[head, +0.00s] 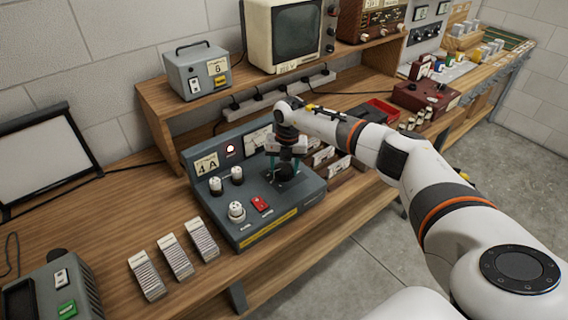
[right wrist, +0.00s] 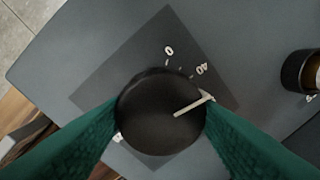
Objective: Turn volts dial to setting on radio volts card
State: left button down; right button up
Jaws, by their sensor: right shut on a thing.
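The volts dial (right wrist: 150,112) is a round black knob on a dark square plate, on the grey-blue bench unit (head: 262,229). My right gripper (head: 284,172) is over the unit's right part, its green fingers closed on the dial's two sides; the right wrist view shows this grip (right wrist: 162,115). The dial's white pointer line aims right and slightly up, beyond the printed 40; a 0 stands farther up. Other scale marks are hidden by the fingers. The brown radio (head: 371,20) is on the shelf with a pale card (head: 380,4), too small to read. My left gripper is out of view.
The unit has a card reading 4 A (head: 206,164), white knobs (head: 236,210) and a red switch (head: 261,203). Pale ribbed blocks (head: 175,257) lie in front left. A screen set (head: 285,35) and grey box (head: 197,70) stand on the shelf. Bare bench (head: 110,220) lies left.

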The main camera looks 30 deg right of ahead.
aim_at(285, 170)
jog(key=m+p, duration=0.1)
jog(key=m, duration=0.1)
jog(key=m+p, duration=0.1)
jog(key=m, duration=0.2)
jog(key=shift+r+m, duration=0.2)
jog(key=shift+m, duration=0.1)
jog(key=m+p, duration=0.3)
jog(key=m, duration=0.2)
jog(key=shift+m+h, duration=0.3)
jog(key=shift+f, duration=0.1)
jog(key=o, duration=1)
jog(key=shift+a, duration=0.1)
jog(key=shift+c, duration=0.2)
notch_tip(285, 170, up, 12)
jog(key=s+b, duration=0.1)
jog(key=b, duration=0.2)
jog(key=shift+b, duration=0.3)
jog(key=shift+a+f, duration=0.1)
